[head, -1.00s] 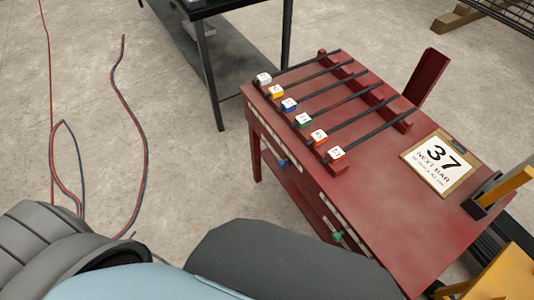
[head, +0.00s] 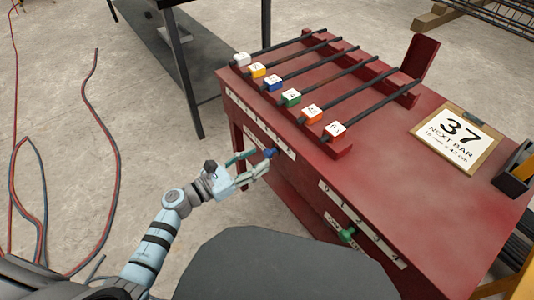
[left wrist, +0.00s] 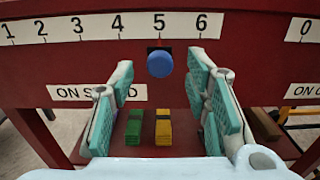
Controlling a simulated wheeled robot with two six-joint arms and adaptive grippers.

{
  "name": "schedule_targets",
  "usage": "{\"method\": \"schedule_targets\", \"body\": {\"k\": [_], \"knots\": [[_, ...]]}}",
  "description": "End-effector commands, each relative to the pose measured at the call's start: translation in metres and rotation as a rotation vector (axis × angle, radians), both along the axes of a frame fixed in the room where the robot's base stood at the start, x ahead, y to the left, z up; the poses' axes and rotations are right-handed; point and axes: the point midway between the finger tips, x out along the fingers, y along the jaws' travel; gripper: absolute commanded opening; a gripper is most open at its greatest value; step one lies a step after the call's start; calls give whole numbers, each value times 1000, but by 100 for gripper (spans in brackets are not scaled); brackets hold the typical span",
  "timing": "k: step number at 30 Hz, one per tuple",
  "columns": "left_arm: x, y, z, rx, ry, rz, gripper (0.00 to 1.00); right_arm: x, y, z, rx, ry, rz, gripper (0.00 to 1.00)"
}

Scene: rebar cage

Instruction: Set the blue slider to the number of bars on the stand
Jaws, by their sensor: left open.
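The blue slider (head: 270,153) is a round knob on the front of the red bench. In the left wrist view the blue slider (left wrist: 160,63) sits under the 5 of a number strip (left wrist: 98,27); a label below starts "ON S". My left gripper (head: 255,166) is open, its fingers pointing at the knob. In the wrist view its fingertips lie to either side of the knob, with a gap on both sides. Several dark bars (head: 330,72) lie side by side on the red stand (head: 378,80), each with a coloured numbered tag. My right gripper is not in view.
A green slider (head: 347,234) sits on a second strip further right on the bench front. A "37 NEXT BAR" board (head: 457,138) lies on the bench top (head: 400,150). Green and yellow blocks (left wrist: 163,127) show beneath. Cables (head: 105,150) lie on the floor at left.

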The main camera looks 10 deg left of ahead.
Motion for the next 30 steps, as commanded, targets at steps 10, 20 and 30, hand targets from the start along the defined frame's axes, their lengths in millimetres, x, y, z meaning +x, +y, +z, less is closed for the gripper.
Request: {"method": "schedule_targets", "body": {"k": [10,20,30], "knots": [[36,-30,-1,-2,3,1,43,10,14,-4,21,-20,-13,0],[37,-30,-1,-2,3,2,29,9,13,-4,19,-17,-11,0],[37,-30,-1,-2,4,3,0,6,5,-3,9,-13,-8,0]]}}
